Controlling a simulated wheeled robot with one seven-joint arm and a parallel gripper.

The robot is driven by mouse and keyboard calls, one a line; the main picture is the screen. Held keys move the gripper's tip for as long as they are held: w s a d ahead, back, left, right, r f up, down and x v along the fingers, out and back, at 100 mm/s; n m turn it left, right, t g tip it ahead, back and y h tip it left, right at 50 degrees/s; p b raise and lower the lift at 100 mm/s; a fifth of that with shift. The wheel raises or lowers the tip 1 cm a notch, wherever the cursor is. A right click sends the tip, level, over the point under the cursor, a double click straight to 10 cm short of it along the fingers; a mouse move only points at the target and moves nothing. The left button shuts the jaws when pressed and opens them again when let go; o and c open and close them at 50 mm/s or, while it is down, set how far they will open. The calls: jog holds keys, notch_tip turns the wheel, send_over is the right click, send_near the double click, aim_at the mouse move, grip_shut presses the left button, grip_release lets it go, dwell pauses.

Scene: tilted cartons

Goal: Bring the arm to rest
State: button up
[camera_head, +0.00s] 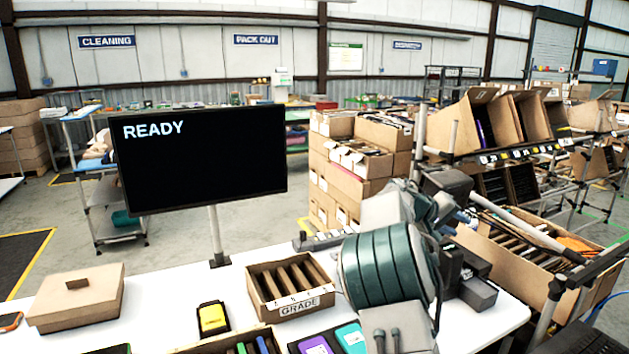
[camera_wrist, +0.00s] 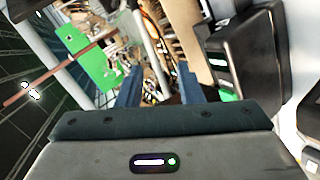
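My arm (camera_head: 385,265) is raised and bent over the right part of the white table, its green-and-grey links in front of the cartons behind. My gripper (camera_wrist: 160,88) shows in the wrist view with its two blue fingers apart and nothing visibly held between them. It points toward the shelving and cartons on the right. In the head view the fingers are mostly hidden by the arm and cannot be made out clearly.
The white table (camera_head: 165,262) holds a lidded carton (camera_head: 75,300), a GRADE box (camera_head: 290,290), a yellow device (camera_head: 212,318) and a READY screen (camera_head: 200,158). Tilted cartons (camera_head: 455,128) stand on a rack at right, close to my arm. A carton (camera_head: 525,262) of folders lies below.

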jog(key=s+a+f+y, duration=0.2)
jog(key=s+a+y, duration=0.2)
jog(key=s, duration=0.9)
jog(key=s+a+f+y, duration=0.3)
jog(key=s+a, duration=0.6)
jog(key=s, duration=0.5)
jog(key=s+a+f+y, duration=0.3)
jog(key=s+a+y, duration=0.2)
jog(key=s, duration=0.8)
jog(key=a, duration=0.2)
jog(key=shift+s+a+f+n, duration=0.15)
jog(key=shift+s+a+n, duration=0.15)
jog(key=shift+a, duration=0.05)
jog(key=shift+a, duration=0.1)
